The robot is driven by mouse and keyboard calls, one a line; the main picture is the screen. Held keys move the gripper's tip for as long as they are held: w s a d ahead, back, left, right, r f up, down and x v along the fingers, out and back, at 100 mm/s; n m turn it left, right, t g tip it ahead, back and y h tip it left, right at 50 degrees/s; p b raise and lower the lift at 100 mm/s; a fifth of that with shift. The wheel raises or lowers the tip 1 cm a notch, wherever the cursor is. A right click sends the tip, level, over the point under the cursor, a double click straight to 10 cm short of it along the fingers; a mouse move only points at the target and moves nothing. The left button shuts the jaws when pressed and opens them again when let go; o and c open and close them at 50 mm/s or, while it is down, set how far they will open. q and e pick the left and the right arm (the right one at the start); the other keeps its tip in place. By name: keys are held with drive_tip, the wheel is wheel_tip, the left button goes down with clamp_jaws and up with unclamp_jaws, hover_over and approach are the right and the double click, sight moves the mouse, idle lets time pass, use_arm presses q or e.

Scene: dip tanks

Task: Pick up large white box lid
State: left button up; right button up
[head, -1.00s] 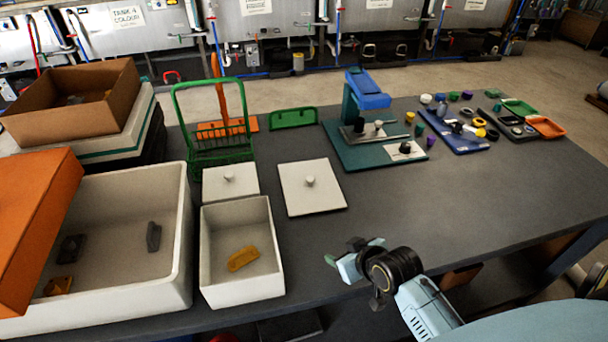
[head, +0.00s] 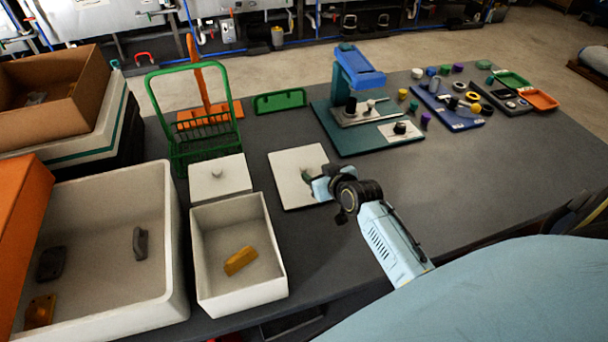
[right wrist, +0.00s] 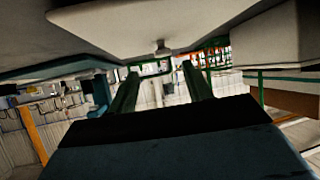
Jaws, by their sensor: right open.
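The large white lid (head: 292,162) lies flat on the dark table, right of the small lid. Its round knob (head: 307,174) stands up near its middle. My right gripper (head: 314,182) reaches in from the right, over the lid's right side, with its fingers close to the knob. In the right wrist view the two green fingers (right wrist: 162,80) are apart, and the knob (right wrist: 161,48) shows between and beyond them. No contact with the lid is visible. My left gripper is out of view.
A smaller white lid (head: 220,186) lies to the left, behind a white box (head: 282,232) holding a yellow piece. A large white bin (head: 170,240) is farther left. A green wire basket (head: 175,150) and a teal stand (head: 345,140) stand behind. The table's right middle is clear.

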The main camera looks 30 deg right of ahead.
sight(304, 167)
drive_tip(key=shift+w+f, duration=0.2)
drive_tip(key=shift+w, duration=0.25)
drive_tip(key=x, duration=0.3)
drive_tip(key=shift+w+a, duration=0.2)
drive_tip(key=shift+w+f+b, duration=0.3)
drive_tip(key=shift+w+b, duration=0.05)
drive_tip(key=shift+w, duration=0.1)
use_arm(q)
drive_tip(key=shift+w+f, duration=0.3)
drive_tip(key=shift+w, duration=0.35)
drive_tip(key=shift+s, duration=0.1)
use_arm(e)
clamp_jaws()
